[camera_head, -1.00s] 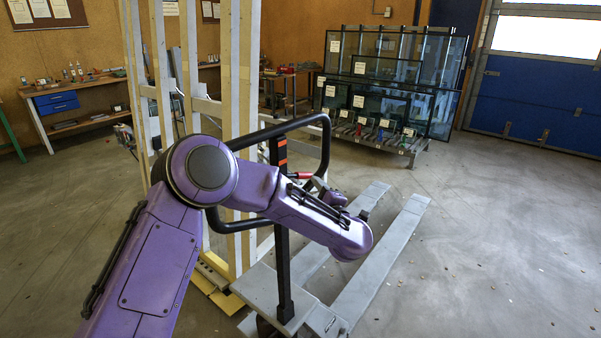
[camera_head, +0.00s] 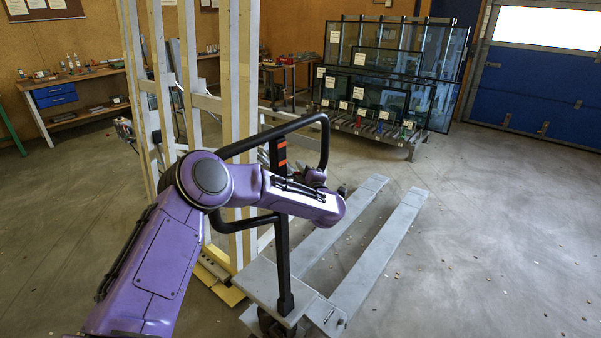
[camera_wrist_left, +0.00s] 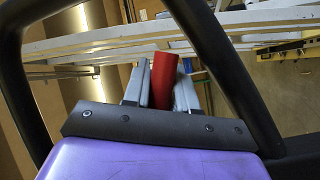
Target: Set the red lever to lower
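The red lever (camera_wrist_left: 163,76) shows in the left wrist view, between the two grey fingers of my left gripper (camera_wrist_left: 160,88). The fingers lie close on both sides of it; whether they press on it is unclear. In the head view the lever is hidden by my purple left arm. My left gripper (camera_head: 316,175) shows there only as a small dark part by the black handle loop (camera_head: 325,140) of the pallet truck. My right gripper is in neither view.
The truck's grey forks (camera_head: 385,250) reach back across the floor. A pale wooden frame (camera_head: 240,100) stands close behind the handle. A glass rack (camera_head: 395,75) stands at the back, a workbench (camera_head: 85,75) at the back left. The floor on the right is clear.

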